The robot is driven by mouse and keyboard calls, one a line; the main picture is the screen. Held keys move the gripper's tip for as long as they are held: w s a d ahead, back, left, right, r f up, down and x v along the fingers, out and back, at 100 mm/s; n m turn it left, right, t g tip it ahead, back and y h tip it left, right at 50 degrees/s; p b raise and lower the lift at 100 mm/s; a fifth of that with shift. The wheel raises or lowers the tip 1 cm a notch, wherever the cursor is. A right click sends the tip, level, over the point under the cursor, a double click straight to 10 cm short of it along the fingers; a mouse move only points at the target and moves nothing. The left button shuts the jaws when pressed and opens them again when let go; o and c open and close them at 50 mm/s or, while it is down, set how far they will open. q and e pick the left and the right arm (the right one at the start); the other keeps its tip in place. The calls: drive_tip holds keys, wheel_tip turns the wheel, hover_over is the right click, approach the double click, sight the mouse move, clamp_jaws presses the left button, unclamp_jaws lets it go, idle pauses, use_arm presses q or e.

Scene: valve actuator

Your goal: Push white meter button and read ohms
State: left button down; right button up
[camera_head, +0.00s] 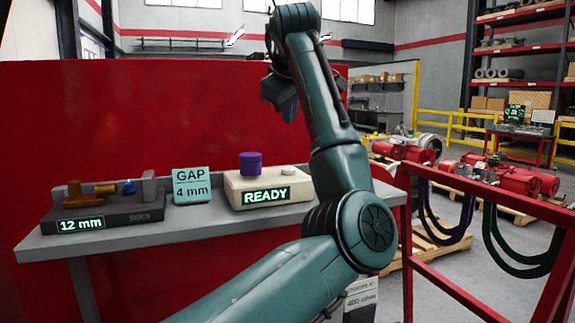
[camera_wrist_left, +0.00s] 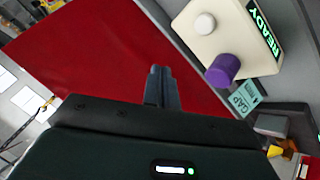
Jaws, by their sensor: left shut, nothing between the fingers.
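The meter (camera_head: 235,188) is a cream box on the grey shelf, with a lit display (camera_head: 265,196) reading READY. A purple cylinder (camera_head: 250,164) stands on its top left. The round white button (camera_head: 288,170) is on its top right, partly close to my arm's outline. The wrist view shows the meter (camera_wrist_left: 233,38), white button (camera_wrist_left: 204,24) and purple cylinder (camera_wrist_left: 223,69) at upper right. My left gripper (camera_head: 289,117) is above the meter, in front of the red panel. Its fingers (camera_wrist_left: 160,70) are shut and empty, apart from the button. My right gripper is not in view.
A teal GAP 4 mm sign (camera_head: 192,186) stands left of the meter. Further left, a dark fixture (camera_head: 120,214) reads 12 mm and holds small parts. The red panel (camera_head: 150,120) backs the shelf (camera_head: 200,228). A red rail (camera_head: 450,290) stands at right.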

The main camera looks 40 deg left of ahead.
sight(289, 170)
use_arm(q)
drive_tip(key=shift+w+a+r, duration=0.15)
drive_tip(key=shift+r, duration=0.3)
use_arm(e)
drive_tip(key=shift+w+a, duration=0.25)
use_arm(q)
drive_tip(key=shift+f, duration=0.15)
wheel_tip(289, 170, down, 8)
drive_tip(key=shift+b, duration=0.7)
drive_tip(key=shift+f, duration=0.3)
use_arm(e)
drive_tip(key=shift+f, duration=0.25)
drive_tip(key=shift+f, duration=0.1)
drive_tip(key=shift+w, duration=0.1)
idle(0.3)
use_arm(q)
drive_tip(key=shift+f, duration=0.1)
idle(0.4)
